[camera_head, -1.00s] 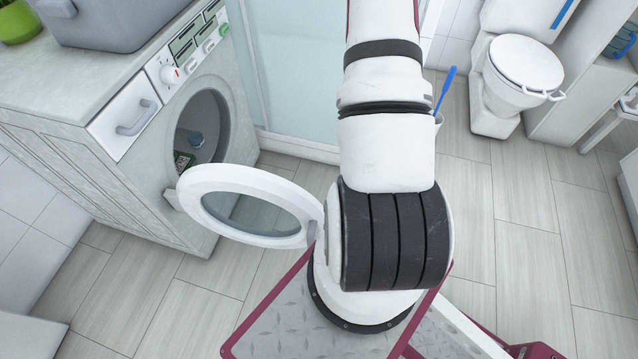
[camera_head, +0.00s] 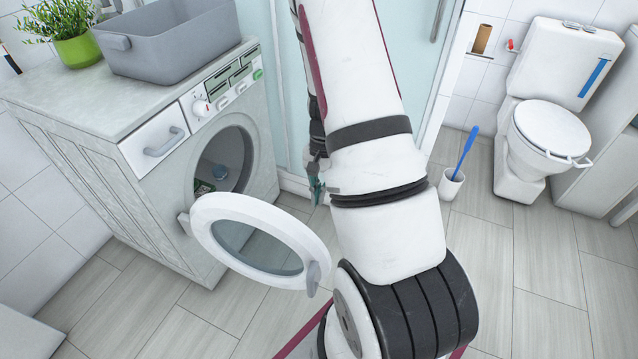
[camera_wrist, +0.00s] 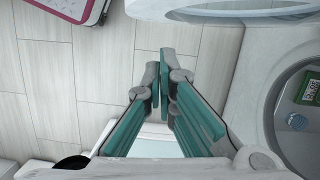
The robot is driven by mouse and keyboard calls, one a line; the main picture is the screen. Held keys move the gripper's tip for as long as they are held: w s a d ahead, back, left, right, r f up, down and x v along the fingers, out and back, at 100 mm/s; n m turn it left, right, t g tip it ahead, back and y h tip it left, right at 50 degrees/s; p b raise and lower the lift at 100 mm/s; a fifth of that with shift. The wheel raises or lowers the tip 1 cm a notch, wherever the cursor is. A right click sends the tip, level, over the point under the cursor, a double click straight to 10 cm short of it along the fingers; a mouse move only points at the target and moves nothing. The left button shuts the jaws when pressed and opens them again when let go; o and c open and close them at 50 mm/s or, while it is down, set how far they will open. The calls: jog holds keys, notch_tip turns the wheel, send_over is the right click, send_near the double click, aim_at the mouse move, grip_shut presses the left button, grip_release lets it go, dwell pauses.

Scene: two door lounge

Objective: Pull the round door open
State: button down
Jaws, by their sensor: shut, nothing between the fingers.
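The round door (camera_head: 213,213) is a white ring with a clear centre. It stands swung wide open from the washing machine (camera_head: 150,215), with its grey handle (camera_head: 313,278) at the free edge. The door's edge also shows at the top of the wrist view (camera_wrist: 215,12). My gripper (camera_head: 316,192) has teal fingers and is behind the door in the head view, partly hidden by my arm. In the wrist view my gripper (camera_wrist: 163,72) is shut and empty, pointing at the gap between door and machine, apart from both.
The drum opening (camera_head: 222,165) holds a blue item and a green item. A grey basket (camera_head: 170,45) and a potted plant (camera_head: 78,48) stand on the machine. A toilet (camera_head: 545,135) and brush holder (camera_head: 451,184) are at the right. Floor between is clear.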

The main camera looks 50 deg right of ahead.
jog(key=shift+s+a+f+b, duration=0.15)
jog(key=shift+s+a+f, duration=0.25)
jog(key=shift+a, duration=0.3)
jog(key=shift+s+a+f+b, duration=0.1)
jog(key=shift+s+a+f, duration=0.2)
jog(key=shift+a+f, duration=0.35)
jog(key=shift+s+a+f+b, duration=0.15)
jog(key=shift+s+a+f, duration=0.2)
jog(key=shift+a, duration=0.4)
